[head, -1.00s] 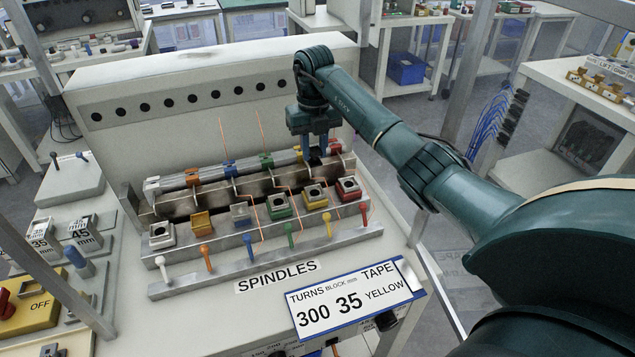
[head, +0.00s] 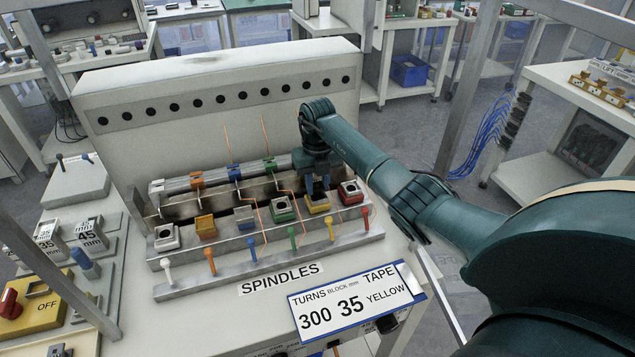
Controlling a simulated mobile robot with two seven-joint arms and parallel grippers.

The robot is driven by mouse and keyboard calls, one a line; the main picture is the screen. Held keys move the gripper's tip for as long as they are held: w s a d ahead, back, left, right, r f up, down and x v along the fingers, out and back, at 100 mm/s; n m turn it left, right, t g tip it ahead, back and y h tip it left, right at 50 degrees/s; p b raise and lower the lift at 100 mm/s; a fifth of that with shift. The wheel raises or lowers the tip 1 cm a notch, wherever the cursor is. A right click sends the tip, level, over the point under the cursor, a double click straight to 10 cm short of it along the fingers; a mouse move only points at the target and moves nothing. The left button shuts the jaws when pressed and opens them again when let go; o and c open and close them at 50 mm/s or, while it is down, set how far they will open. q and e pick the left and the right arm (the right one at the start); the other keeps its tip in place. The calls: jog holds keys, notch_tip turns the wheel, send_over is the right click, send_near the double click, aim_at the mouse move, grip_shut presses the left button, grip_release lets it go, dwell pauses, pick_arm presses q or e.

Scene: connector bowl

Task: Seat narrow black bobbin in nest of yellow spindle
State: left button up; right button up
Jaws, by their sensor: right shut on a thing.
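The yellow spindle's nest is a yellow block (head: 318,208) in the front row of coloured blocks, between the green and red ones. A yellow-headed lever (head: 328,221) stands in front of it. My right gripper (head: 318,189) points down directly over this block, its fingers at or just above the opening. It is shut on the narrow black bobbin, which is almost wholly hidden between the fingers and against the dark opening. I cannot tell whether the bobbin touches the nest. My left gripper is out of view.
A green block (head: 282,214) and a red block (head: 351,198) stand close on either side. The metal rail with coloured clips (head: 235,174) runs behind. Thin orange wires rise near the green and blue positions. A sign (head: 350,302) reads 300, 35, yellow.

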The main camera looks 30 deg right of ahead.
aim_at(317, 186)
jog(key=o, duration=0.9)
jog(key=shift+f, duration=0.1)
jog(key=shift+o, duration=0.2)
notch_tip(317, 186, up, 12)
jog(key=b, duration=0.1)
jog(key=shift+r, duration=0.2)
